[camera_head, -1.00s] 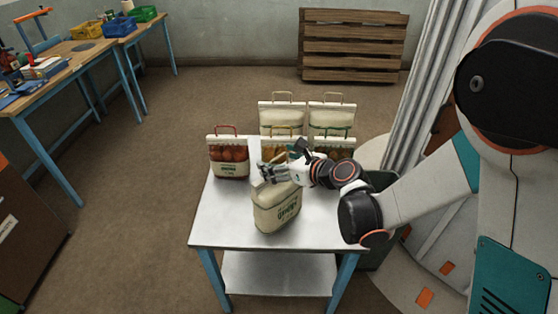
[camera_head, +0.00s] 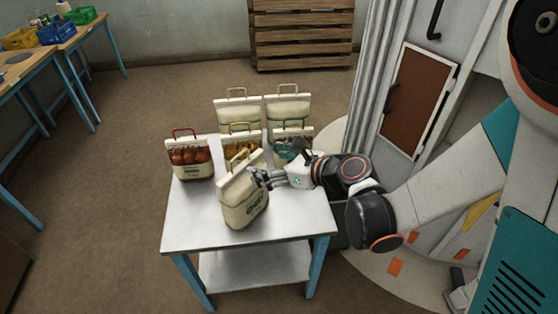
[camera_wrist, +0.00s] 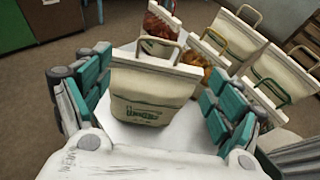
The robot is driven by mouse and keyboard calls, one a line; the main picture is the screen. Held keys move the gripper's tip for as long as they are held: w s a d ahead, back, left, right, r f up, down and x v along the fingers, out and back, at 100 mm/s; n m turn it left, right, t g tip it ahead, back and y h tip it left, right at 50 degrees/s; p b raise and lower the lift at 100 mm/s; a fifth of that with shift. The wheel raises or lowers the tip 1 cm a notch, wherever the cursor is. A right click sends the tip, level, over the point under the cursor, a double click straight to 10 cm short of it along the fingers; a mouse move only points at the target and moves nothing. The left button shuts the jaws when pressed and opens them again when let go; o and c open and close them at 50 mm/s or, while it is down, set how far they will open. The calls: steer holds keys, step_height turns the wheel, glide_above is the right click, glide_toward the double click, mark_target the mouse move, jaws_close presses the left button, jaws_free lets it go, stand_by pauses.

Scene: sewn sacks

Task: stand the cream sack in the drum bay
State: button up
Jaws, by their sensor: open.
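A cream sack (camera_head: 243,205) with green lettering and a loop handle is at the front of the white table (camera_head: 190,230). It looks slanted in the head view. My gripper (camera_head: 257,178) is open beside its upper right side. In the wrist view the sack (camera_wrist: 148,98) is between the spread teal fingers of my gripper (camera_wrist: 158,75), with gaps at both sides. I cannot tell whether any finger touches it. I cannot make out which place is the drum bay.
Behind are a sack with red contents (camera_head: 190,160), one with yellow contents (camera_head: 238,140), one partly hidden by my arm (camera_head: 290,140), and two pale sacks (camera_head: 238,112) (camera_head: 287,110). A dark bin (camera_head: 342,236) stands at the table's right. The table's front left is clear.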

steer(key=s+d+r+n+h, duration=0.4)
steer(key=s+d+n, duration=0.4)
steer(key=d+n, duration=0.4)
steer(key=s+d+r+n+h, duration=0.4)
steer(key=s+d+n+h, duration=0.3)
steer(key=d+n, duration=0.5)
steer(key=s+d, duration=0.2)
steer(key=d, duration=0.1)
steer(key=shift+d+r+h, duration=0.15)
steer(key=shift+d+h, duration=0.15)
steer(key=shift+s, duration=0.1)
steer(key=shift+o, duration=0.6)
steer(key=shift+f+b, duration=0.35)
steer(key=shift+r, duration=0.1)
